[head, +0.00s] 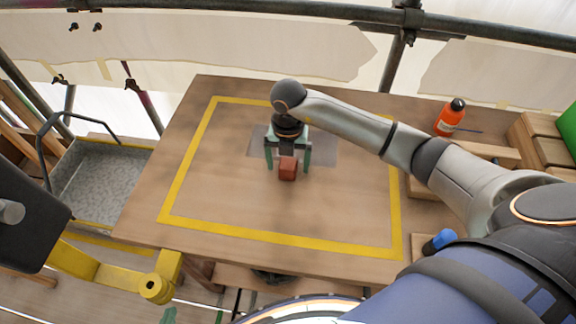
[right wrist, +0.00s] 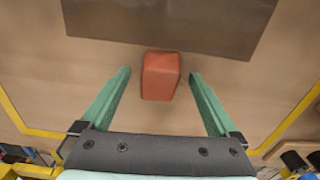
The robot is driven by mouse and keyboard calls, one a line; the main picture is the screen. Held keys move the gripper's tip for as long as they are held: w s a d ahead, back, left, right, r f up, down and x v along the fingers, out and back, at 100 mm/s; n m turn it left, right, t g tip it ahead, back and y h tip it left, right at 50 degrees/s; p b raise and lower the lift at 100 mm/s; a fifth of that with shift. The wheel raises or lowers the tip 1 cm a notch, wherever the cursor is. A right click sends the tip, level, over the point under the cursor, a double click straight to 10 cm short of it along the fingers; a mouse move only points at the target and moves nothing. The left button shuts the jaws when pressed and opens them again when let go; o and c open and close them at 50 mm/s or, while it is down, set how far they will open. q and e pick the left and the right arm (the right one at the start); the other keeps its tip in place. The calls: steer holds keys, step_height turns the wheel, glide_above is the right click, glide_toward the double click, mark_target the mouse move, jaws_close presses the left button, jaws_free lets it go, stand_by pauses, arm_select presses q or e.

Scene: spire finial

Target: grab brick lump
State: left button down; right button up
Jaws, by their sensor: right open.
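The brick lump (head: 288,169) is a small reddish-brown block on the wooden table, just in front of a grey plate. My right gripper (head: 288,163) points down over it, with its teal fingers open on either side. In the right wrist view, the brick lump (right wrist: 160,77) appears between the open fingers (right wrist: 160,72), with a gap on each side and no visible contact. A teal piece (head: 168,315) at the bottom edge of the head view may belong to my left gripper, but its fingers cannot be made out.
The grey plate (right wrist: 170,20) lies flat on the table. Yellow tape (head: 280,240) frames a mostly clear area. An orange bottle (head: 450,117) and wooden blocks (head: 540,140) stand at the right. A grey tray (head: 100,180) is at the left, beside scaffold poles.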

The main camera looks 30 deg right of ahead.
jaws_close()
stand_by(0.8)
